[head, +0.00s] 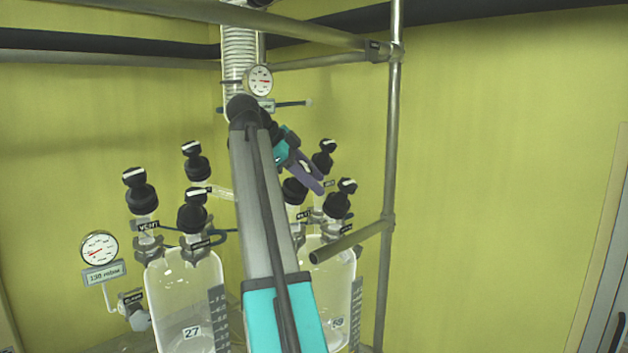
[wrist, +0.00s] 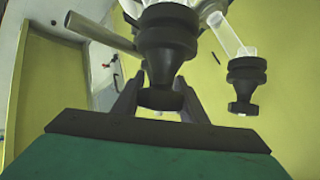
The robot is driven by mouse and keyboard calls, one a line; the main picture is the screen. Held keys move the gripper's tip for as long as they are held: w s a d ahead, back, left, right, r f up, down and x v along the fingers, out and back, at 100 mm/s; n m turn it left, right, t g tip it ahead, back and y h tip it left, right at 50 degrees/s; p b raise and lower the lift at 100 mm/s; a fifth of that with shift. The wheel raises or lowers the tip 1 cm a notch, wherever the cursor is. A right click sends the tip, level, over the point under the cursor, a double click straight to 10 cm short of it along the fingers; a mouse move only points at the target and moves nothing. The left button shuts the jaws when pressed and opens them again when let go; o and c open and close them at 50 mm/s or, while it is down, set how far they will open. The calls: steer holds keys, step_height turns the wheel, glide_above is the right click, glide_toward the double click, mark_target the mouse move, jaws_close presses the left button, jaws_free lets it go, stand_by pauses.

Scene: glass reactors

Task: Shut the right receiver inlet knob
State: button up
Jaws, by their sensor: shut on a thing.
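The right receiver (head: 325,262) is a clear glass vessel marked 59, partly hidden behind my arm. The knob at its front right, which I take as the inlet knob (head: 338,203), is black with a white-marked cap. No label for this knob can be read.
One more knob (head: 323,158) is behind. The left receiver (head: 185,290) stands left of my arm.

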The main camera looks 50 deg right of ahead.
steer(key=shift+f, duration=0.15)
steer(key=o, duration=1.1)
steer(key=shift+c, duration=0.2)
steer(key=shift+w+a+r, duration=0.15)
steer(key=shift+a+r, duration=0.1)
steer(key=shift+r, duration=0.15)
steer(key=a, duration=0.1)
steer(key=w+a+r, duration=0.1)
steer(key=a, duration=0.2)
steer(key=shift+w+a+r, duration=0.2)
steer(key=shift+w+r, duration=0.15)
steer(key=shift+w, duration=0.05)
steer(key=w+a+p, duration=0.3)
steer(key=a+p, duration=0.5)
steer(key=p, duration=0.5)
steer(key=shift+w, duration=0.25)
steer(key=shift+f, duration=0.15)
